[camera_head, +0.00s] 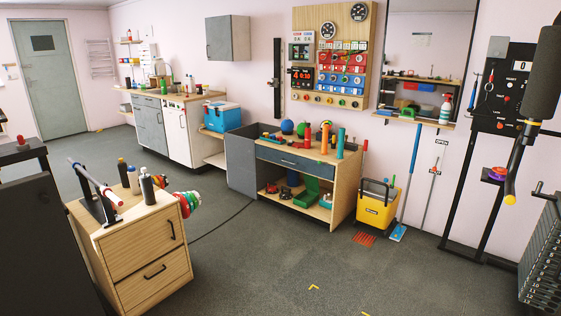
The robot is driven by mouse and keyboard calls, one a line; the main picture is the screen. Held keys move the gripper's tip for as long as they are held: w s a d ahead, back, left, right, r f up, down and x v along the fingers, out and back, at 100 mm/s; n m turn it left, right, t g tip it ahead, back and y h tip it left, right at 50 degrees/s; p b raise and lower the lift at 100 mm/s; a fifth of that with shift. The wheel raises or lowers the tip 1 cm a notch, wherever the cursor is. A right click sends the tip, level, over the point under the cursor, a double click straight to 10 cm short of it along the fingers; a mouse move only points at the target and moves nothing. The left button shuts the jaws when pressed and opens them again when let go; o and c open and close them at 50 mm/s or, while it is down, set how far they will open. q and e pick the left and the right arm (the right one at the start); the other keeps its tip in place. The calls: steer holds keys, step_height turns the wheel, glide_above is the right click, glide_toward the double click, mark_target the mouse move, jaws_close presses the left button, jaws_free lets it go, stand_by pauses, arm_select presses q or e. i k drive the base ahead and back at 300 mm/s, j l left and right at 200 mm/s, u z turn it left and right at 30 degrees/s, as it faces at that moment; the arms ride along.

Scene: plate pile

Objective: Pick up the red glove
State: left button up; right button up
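I cannot make out a red glove for certain. Small red items (271,187) lie on the lower shelf of the wooden workbench (338,176), beside a green object (307,191); they are too small to tell as a glove. Another small red thing (20,140) sits on a dark surface at the far left, also too small to tell. Neither of my grippers is in view.
A wooden drawer cabinet (145,262) with bottles stands at the front left. A yellow bucket (376,205) and a blue mop (397,234) stand right of the workbench. Black gym equipment (461,190) fills the right. The grey floor (260,270) between is open.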

mark_target(291, 143)
steer(key=i, duration=2.1)
steer(key=i+u, duration=0.1)
steer(key=i, duration=0.6)
steer(key=i+l, duration=0.15)
steer(key=i, duration=0.55)
steer(key=i+l+u, duration=0.15)
steer(key=i, duration=0.55)
steer(key=j, duration=0.05)
